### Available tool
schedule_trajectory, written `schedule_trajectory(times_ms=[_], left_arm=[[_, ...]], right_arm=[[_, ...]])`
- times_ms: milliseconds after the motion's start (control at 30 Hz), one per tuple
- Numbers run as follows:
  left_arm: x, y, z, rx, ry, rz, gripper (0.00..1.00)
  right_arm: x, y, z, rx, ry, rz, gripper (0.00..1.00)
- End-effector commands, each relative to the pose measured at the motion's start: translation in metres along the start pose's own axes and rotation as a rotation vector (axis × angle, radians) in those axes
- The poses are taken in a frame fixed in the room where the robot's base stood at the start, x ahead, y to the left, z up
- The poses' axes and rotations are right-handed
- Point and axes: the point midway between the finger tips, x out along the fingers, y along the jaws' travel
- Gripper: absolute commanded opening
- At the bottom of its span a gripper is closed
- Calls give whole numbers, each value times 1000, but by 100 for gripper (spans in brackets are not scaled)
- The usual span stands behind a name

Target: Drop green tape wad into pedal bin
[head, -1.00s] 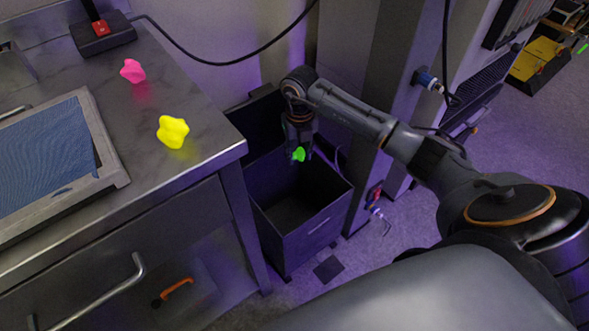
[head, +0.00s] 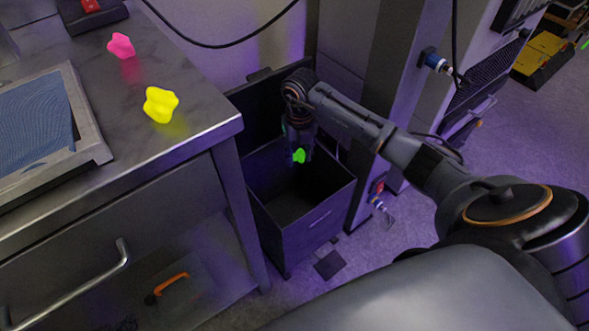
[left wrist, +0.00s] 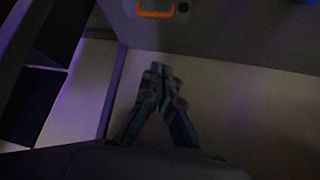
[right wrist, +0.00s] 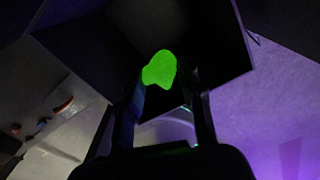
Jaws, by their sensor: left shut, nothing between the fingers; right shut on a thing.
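The green tape wad (head: 299,155) is held by my right gripper (head: 300,150), which is shut on it above the open pedal bin (head: 312,230). In the right wrist view the wad (right wrist: 160,69) shows bright green at the fingertips, with the dark bin (right wrist: 215,45) beyond it. The bin is a dark box with its lid raised at the back, standing beside the bench. My left gripper (left wrist: 160,75) is shut and empty in the left wrist view, low over a pale surface. It does not show in the head view.
A yellow wad (head: 160,104) and a pink wad (head: 121,46) lie on the metal bench (head: 190,120) left of the bin. A framed blue screen (head: 95,140) lies there too. A grey post (head: 385,90) stands just right of the bin.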

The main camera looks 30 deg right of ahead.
Motion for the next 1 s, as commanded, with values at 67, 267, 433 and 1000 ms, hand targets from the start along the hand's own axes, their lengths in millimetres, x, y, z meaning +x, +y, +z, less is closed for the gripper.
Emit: schedule_trajectory(times_ms=[67, 267, 433, 1000], left_arm=[[3, 1, -8, 1, 42, 2, 0], [4, 3, -23, 2, 110, 6, 0], [4, 3, -27, 2, 129, 7, 0], [4, 3, -26, 2, 128, 7, 0]], right_arm=[[3, 0, 0, 0, 0, 0, 20], [6, 0, 0, 0, 0, 0, 20], [6, 0, 0, 0, 0, 0, 20], [6, 0, 0, 0, 0, 0, 63]])
